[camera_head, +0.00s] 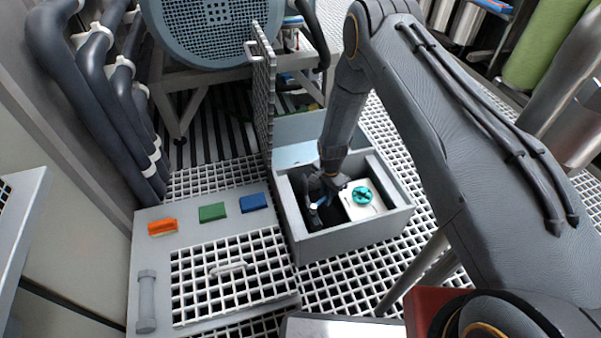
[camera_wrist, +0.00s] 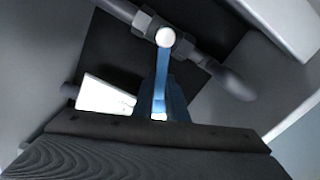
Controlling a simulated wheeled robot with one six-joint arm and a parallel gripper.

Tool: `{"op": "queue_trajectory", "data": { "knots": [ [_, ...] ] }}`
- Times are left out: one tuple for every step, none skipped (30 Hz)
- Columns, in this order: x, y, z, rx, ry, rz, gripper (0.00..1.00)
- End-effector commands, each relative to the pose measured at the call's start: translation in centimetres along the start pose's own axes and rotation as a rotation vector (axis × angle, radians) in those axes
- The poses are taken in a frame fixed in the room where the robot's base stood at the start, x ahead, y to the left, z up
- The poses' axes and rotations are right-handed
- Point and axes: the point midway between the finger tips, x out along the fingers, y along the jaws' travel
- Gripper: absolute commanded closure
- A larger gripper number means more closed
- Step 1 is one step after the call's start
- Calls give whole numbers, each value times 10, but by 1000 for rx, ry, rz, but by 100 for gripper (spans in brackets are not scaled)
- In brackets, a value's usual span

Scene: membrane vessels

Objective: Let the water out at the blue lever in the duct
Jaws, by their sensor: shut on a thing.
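My gripper (camera_head: 326,190) reaches down into the duct and is shut on the lever. The pipe (camera_wrist: 205,62) crosses behind the lever at a slant. A white container with a teal cap (camera_head: 362,196) stands beside the gripper in the duct.
A grating cover (camera_head: 263,95) stands upright at the duct's left rear edge. On the grey panel to the left lie an orange block (camera_head: 161,227), a green block (camera_head: 212,212) and a blue block (camera_head: 253,203). A large round vessel (camera_head: 215,30) stands behind.

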Motion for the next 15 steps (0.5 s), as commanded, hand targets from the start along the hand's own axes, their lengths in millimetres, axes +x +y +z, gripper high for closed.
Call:
{"op": "queue_trajectory", "data": {
  "knots": [
    [-3, 2, -2, 49, 2, -5, 100],
    [-3, 3, -2, 74, 2, -5, 100],
    [-3, 5, -2, 99, 2, -5, 100],
    [-2, 6, -2, 112, 2, -5, 100],
    [-2, 6, -2, 122, 2, -5, 100],
    [-2, 7, -2, 138, 2, -5, 100],
    [-2, 8, -2, 153, 2, -4, 100],
    [-2, 10, -1, 176, 2, -4, 100],
    [-3, 13, 0, 216, 1, -3, 100],
    [-3, 16, 0, 251, 1, -2, 100],
    [-3, 18, 1, 287, 1, -3, 100],
    [-3, 21, 2, 332, 1, -3, 100],
    [-3, 23, 2, 364, 1, -4, 100],
    [-3, 24, 2, 393, 1, -3, 100],
    [-3, 26, 3, 426, 1, -3, 100]
  ]
}}
